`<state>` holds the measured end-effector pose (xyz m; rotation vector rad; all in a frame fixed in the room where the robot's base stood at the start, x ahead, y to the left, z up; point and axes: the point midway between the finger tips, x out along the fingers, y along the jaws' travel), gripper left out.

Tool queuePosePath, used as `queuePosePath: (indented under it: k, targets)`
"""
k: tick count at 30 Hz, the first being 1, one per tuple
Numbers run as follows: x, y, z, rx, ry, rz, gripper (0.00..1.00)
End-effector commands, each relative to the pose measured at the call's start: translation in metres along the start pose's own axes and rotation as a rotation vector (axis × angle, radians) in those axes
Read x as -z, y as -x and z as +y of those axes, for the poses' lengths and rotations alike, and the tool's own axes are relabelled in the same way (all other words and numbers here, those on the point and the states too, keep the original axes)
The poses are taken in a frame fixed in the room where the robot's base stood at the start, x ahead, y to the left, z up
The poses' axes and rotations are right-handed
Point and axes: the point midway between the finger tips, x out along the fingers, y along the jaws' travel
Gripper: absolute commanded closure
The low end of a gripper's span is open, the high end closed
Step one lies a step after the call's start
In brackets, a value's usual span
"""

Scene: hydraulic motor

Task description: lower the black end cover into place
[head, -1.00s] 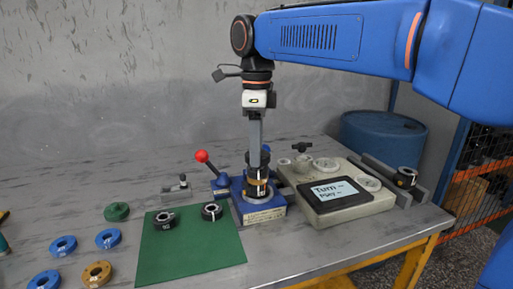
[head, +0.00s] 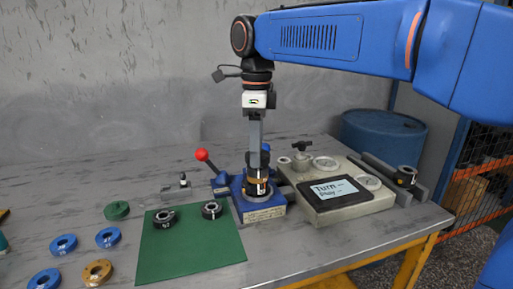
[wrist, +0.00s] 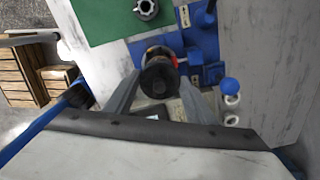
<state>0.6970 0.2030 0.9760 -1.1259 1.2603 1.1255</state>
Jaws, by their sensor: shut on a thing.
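The black end cover (head: 259,161) is between the fingers of my gripper (head: 258,152), at the top of the upright motor stack. My gripper points straight down and is shut on it. In the wrist view the cover (wrist: 157,77) is a dark round face between the two fingers. Beneath it the motor body (head: 255,189), dark with an orange band, stands in the blue fixture (head: 264,214). The cover looks in line with the stack. Whether it touches the part beneath is too small to tell.
A red-knobbed lever (head: 202,155) stands left of the fixture. A grey test box (head: 350,208) with a screen and gauges is close on the right. A green mat (head: 190,255) with two black rings lies front left, with coloured rings beyond it.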

Motion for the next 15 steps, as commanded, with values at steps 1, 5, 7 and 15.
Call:
queuePosePath:
  k: [1,5,7,15]
  targets:
    - [0.0,-0.0001,0.0,0.0,0.0,0.0,0.82]
    - [0.0,-0.0012,0.0,0.0,0.0,0.0,0.82]
    - [0.0,-0.0019,0.0,0.0,0.0,0.0,0.82]
    - [0.0,-0.0044,0.0,0.0,0.0,0.0,0.82]
